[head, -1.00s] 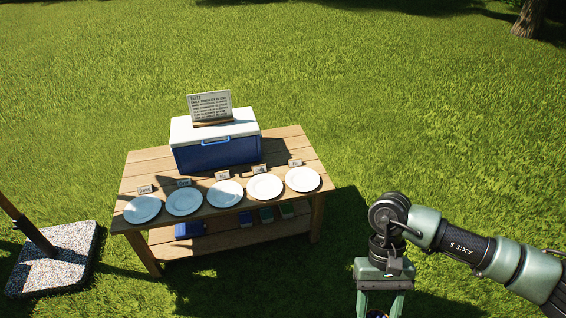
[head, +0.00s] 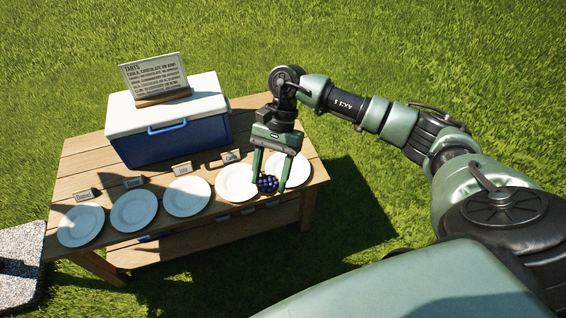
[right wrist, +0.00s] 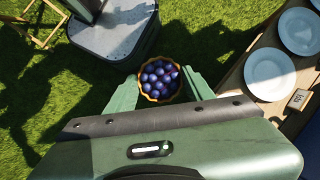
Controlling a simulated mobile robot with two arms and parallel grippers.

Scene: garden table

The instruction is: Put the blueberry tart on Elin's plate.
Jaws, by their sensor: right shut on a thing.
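My right gripper (head: 267,184) is shut on the blueberry tart (head: 267,183), a small tart with dark blue berries. In the right wrist view the tart (right wrist: 160,78) shows its golden crust between the fingers. In the head view it overlaps the near gap between the fourth plate (head: 229,184) and the rightmost plate (head: 294,170); it appears held above them. Three more white plates (head: 80,225) (head: 133,212) (head: 187,197) lie to the left, all seemingly empty. Small name cards stand behind plates; I cannot surely read Elin's. The rightmost card is hidden behind my gripper.
The wooden table (head: 80,160) carries a blue-and-white cooler (head: 170,135) with a tart sign (head: 154,78) on its lid, left of my arm. A speckled stone base (head: 22,262) stands at the left. Grass is clear beyond the table.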

